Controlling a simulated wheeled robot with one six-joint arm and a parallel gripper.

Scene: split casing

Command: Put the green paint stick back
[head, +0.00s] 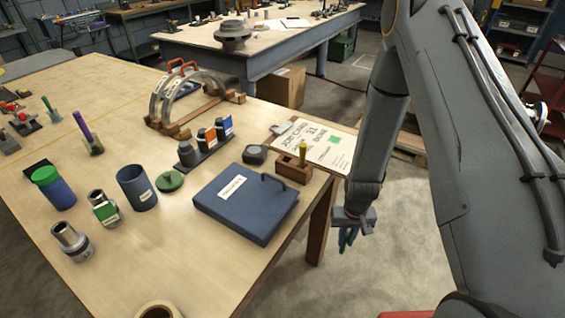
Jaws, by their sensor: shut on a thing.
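My gripper (347,238) hangs beyond the right edge of the near workbench, pointing down and away from the tabletop. It is shut on a slim green thing, the green paint stick (342,239), of which only a small part shows between the fingers. A small wooden block holder (289,169) stands near the bench's right edge, left of and above my gripper in the picture. Openings in the block's top are too small to make out clearly.
A blue case (240,210) with a handle lies left of my gripper on the workbench (130,255). A tape measure (255,154) and a clipboard (318,146) lie near the holder. Cups, metal fittings and a dark bottle rack (205,148) stand further left.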

